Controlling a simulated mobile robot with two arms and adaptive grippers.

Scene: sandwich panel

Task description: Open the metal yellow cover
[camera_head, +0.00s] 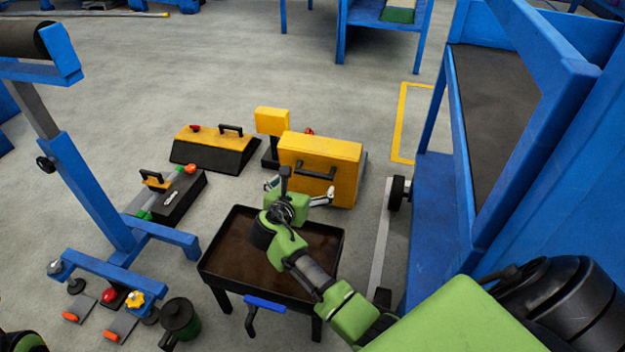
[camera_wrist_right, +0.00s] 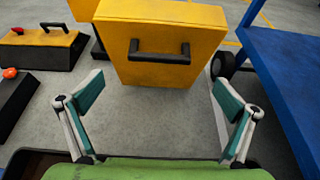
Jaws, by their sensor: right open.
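The yellow metal cover (camera_head: 322,158) is a box-like panel standing on the floor, with a black handle (camera_head: 315,171) on its front face. My left gripper is not seen.
A black tray table (camera_head: 222,276) stands under my right arm. A low yellow-topped box (camera_head: 214,145) and a black box (camera_head: 180,197) lie to the left. A blue frame (camera_head: 425,200) with a wheel stands close on the right. Floor behind the cover is mostly clear.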

